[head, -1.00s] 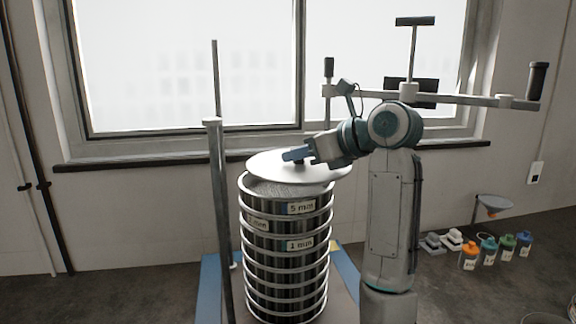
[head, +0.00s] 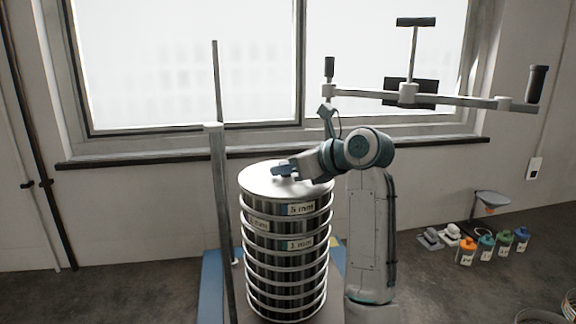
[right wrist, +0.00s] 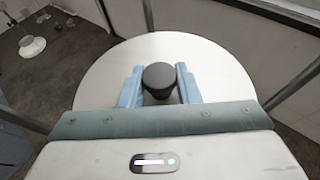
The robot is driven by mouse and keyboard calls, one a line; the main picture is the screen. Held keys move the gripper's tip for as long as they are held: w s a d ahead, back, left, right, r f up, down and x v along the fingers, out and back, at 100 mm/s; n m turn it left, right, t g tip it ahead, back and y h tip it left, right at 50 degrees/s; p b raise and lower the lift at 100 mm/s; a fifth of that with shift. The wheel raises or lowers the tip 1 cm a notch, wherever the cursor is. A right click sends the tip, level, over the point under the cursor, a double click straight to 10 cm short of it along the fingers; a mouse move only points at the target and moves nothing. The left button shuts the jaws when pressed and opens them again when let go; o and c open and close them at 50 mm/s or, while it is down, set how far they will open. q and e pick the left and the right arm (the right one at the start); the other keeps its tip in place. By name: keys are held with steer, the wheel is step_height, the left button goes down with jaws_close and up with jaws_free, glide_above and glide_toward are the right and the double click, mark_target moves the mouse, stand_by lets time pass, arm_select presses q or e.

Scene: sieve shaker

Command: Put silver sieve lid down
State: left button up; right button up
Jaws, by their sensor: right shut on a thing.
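The silver sieve lid (head: 262,178) is a flat disc that covers the top of the sieve stack (head: 287,245). It looks level and lined up with the top sieve, labelled 5 mm; whether it touches the rim all round I cannot tell. My right gripper (head: 280,171) is over the lid and shut on its dark knob. In the right wrist view the two blue fingers (right wrist: 159,88) stand on either side of the black knob (right wrist: 159,76), with the pale lid (right wrist: 105,75) spread beneath. My left gripper is not in view.
A grey post (head: 219,220) stands just left of the stack. The clamp bar with handles (head: 440,98) hangs above and to the right. Several coloured bottles (head: 487,248) and a funnel stand (head: 491,199) are on the floor at the right.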

steer(key=o, duration=1.1)
steer(key=shift+c, duration=0.2)
steer(key=shift+r, duration=0.1)
steer(key=b+v, duration=0.2)
steer(key=v, duration=1)
steer(key=shift+b, duration=0.3)
